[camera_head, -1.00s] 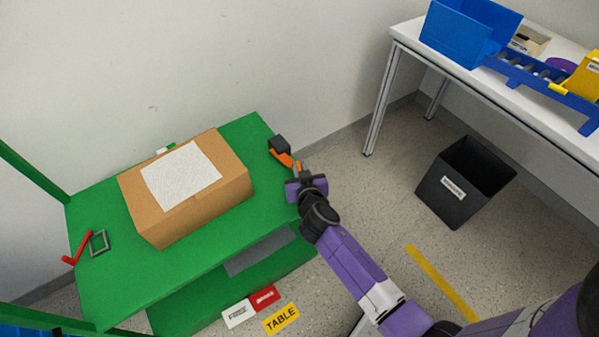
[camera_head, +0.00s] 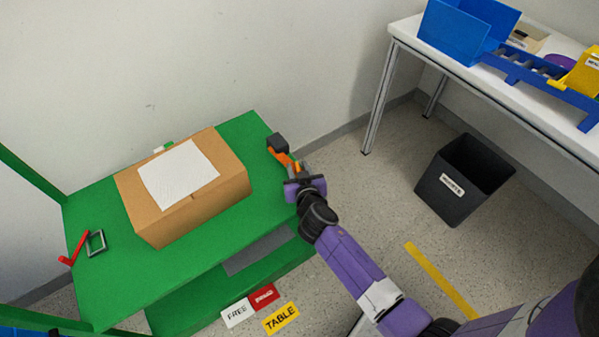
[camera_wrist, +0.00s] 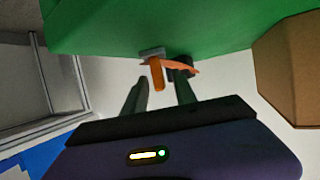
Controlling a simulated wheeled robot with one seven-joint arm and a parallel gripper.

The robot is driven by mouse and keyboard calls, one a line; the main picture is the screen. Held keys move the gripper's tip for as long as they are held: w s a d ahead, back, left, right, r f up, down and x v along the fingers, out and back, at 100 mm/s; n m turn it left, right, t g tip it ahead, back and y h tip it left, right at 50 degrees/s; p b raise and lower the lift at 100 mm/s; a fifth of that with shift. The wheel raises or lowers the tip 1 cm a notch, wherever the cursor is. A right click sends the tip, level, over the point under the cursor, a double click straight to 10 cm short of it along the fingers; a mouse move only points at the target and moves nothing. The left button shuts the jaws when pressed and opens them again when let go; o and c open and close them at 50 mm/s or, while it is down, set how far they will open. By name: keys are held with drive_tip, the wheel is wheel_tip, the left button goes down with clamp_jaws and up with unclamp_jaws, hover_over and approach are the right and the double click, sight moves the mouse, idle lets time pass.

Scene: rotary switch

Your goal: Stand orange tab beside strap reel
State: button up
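The orange tab (camera_head: 283,157) is at the right edge of the green table, beside a dark grey block (camera_head: 278,142). In the wrist view the orange tab (camera_wrist: 157,76) points down between my fingers, under a grey bar (camera_wrist: 152,52). A second orange strip (camera_wrist: 183,66) runs sideways next to it, with a dark part partly behind the right finger. My gripper (camera_head: 297,171) is at the tab. In the wrist view my gripper (camera_wrist: 162,80) has its fingers apart, with gaps visible around the tab. I cannot pick out the strap reel for certain.
A cardboard box (camera_head: 215,203) with a white sheet stands on the green table (camera_head: 120,290). A red handle (camera_head: 75,248) and grey frame (camera_head: 96,243) lie at its left. A black bin (camera_head: 465,180) stands on the floor. A white table (camera_head: 405,32) holds blue and yellow trays.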

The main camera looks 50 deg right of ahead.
drive_tip(key=v, duration=1.2)
drive_tip(key=s+a+r+n+t+y, duration=0.15)
drive_tip(key=s+a+n+y, duration=0.3)
drive_tip(key=s+a, duration=0.65)
drive_tip(key=s+a+r+n+t+y, duration=0.3)
drive_tip(key=s+a+r+y, duration=0.1)
drive_tip(key=s+r, duration=0.8)
wheel_tip(320, 180, up, 3)
drive_tip(key=shift+a+r, duration=0.15)
drive_tip(key=shift+a, duration=0.05)
